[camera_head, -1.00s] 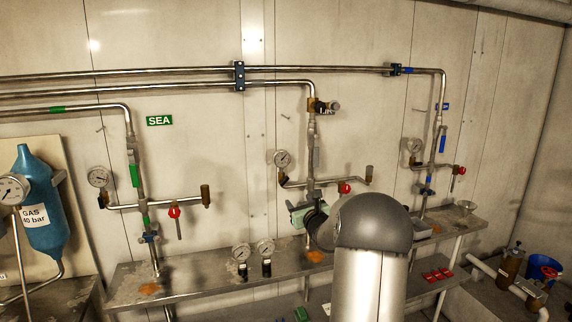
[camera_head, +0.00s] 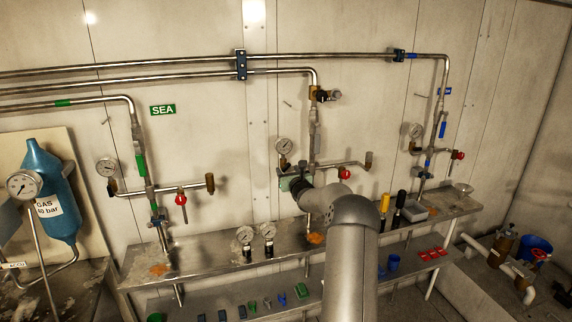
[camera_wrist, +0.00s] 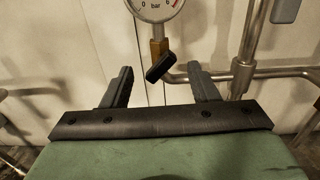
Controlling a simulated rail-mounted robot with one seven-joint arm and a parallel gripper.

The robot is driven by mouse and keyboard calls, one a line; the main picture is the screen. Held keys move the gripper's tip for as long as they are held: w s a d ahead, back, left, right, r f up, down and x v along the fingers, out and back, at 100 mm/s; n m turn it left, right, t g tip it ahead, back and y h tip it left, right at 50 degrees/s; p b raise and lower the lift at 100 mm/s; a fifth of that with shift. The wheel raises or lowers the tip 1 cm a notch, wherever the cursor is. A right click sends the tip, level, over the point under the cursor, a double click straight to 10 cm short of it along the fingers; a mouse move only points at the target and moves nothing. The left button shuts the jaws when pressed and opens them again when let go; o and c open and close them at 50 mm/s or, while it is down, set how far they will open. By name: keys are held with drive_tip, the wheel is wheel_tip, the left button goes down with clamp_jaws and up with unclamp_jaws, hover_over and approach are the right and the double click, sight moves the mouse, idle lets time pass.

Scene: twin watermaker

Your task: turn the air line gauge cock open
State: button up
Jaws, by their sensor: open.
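The air line gauge (camera_head: 285,145) stands on the middle pipe branch in the head view; its lower dial also shows at the top of the wrist view (camera_wrist: 155,8). Below it is a brass cock body (camera_wrist: 159,47) with a black lever (camera_wrist: 160,67). The lever is tilted, its upper end to the right. My gripper (camera_wrist: 160,73) is open, with one black finger left of the lever and the other right of it. No contact shows; how far the fingers reach in depth is unclear.
A steel pipe (camera_wrist: 250,50) and a horizontal branch (camera_wrist: 285,73) run close to the right finger. A red-handled valve (camera_head: 344,173) is on that branch. Two loose gauges (camera_head: 257,236) stand on the shelf below. Similar gauge branches stand left and right.

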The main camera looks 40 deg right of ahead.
sight(287, 168)
drive_tip(key=shift+p+x, duration=0.35)
drive_tip(key=shift+x, duration=1.2)
clamp_jaws()
unclamp_jaws()
drive_tip(key=shift+a, duration=0.1)
drive_tip(key=b+v, duration=0.6)
drive_tip(key=v, duration=1.1)
drive_tip(key=shift+s, duration=0.2)
drive_tip(key=shift+c, duration=0.2)
